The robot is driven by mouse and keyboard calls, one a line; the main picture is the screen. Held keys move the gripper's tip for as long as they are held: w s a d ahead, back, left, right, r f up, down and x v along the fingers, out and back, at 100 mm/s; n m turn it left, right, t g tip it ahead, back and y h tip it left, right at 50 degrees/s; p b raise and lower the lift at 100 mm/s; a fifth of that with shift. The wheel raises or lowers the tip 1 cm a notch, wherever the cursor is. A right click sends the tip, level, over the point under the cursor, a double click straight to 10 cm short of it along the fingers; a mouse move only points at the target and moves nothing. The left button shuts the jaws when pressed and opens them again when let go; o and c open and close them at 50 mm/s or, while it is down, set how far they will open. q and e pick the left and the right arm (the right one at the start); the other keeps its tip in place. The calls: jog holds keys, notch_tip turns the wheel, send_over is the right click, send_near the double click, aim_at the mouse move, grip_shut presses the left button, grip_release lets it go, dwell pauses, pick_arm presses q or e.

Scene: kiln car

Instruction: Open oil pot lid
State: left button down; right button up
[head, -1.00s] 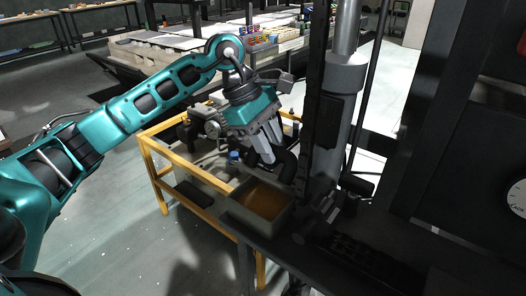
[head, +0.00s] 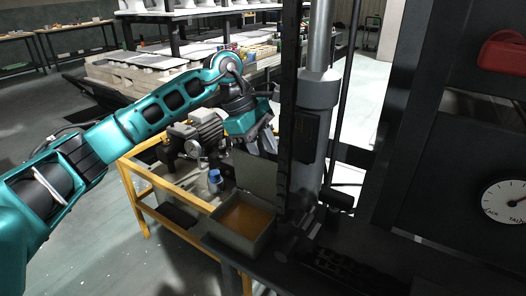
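The oil pot (head: 212,238) is an open grey box with brown oil (head: 248,216) in it, at the edge of a dark bench. A flat grey panel, which looks like its lid (head: 254,178), stands upright behind the oil. My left gripper (head: 262,146) points down just above the panel's top edge. Its two pale fingers show, but the gap between them and any contact with the panel are unclear. My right gripper is not in view.
A tall dark column with a grey cylinder (head: 318,92) stands close to the right of the pot. A dial gauge (head: 505,200) is at far right.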

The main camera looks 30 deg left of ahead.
pick_arm(q)
jog(key=shift+w+f, duration=0.1)
jog(key=shift+w, duration=0.2)
jog(key=c, duration=1.2)
grip_release()
jog(key=shift+c, duration=0.2)
jog(key=shift+o, duration=0.7)
jog(key=shift+w+f, duration=0.2)
jog(key=shift+w, duration=0.05)
jog(key=shift+o, duration=1.3)
jog(key=p+v, duration=0.1)
jog(key=v, duration=1.2)
